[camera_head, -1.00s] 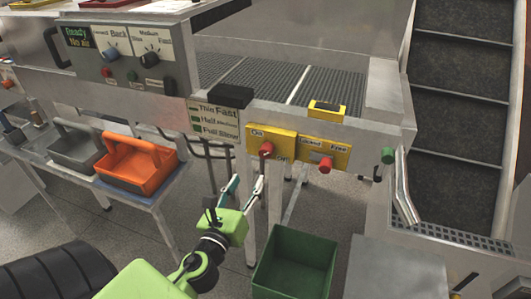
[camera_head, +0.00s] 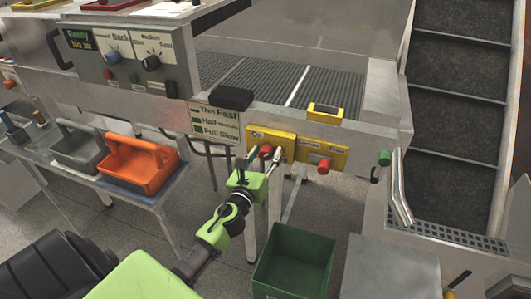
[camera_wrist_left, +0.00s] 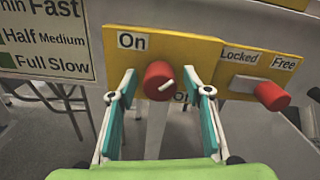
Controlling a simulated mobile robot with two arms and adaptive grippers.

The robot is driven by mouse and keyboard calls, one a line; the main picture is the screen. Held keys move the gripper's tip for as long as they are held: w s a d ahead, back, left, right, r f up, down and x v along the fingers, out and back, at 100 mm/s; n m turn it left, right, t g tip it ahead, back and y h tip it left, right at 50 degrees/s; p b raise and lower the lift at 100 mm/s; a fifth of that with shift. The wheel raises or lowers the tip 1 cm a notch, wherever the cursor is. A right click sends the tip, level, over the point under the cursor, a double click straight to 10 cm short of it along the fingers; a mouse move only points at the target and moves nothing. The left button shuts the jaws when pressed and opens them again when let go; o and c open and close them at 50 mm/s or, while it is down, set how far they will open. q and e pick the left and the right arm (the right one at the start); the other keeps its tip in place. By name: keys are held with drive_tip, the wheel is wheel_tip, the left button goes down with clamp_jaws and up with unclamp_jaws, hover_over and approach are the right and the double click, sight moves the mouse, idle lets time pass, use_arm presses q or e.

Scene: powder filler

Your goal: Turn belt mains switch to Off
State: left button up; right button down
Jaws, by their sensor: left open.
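The belt mains switch is a red knob (camera_wrist_left: 160,80) on a yellow plate (camera_wrist_left: 185,55) with an "On" label at its upper left in the left wrist view. A second label below right of the knob is partly hidden. A white mark on the knob slants to the upper right. In the head view the knob (camera_head: 266,151) sits on the front of the machine. My left gripper (camera_wrist_left: 160,95) is open, with one finger on each side of the knob; I cannot tell whether they touch it. In the head view my left gripper (camera_head: 265,158) reaches up to the plate. My right gripper is not in view.
A second red knob (camera_wrist_left: 271,95) with "Locked" and "Free" labels is close on the right. A green bin (camera_head: 294,262) stands on the floor below. An orange carrier (camera_head: 138,165) is on the left side table.

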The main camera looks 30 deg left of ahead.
use_arm(q)
drive_tip(key=c, duration=1.1)
drive_tip(key=shift+n, duration=0.4)
drive_tip(key=n, duration=0.4)
drive_tip(key=shift+b, duration=0.35)
drive_tip(key=n, duration=0.9)
drive_tip(key=shift+n, duration=2)
drive_tip(key=shift+o, duration=0.2)
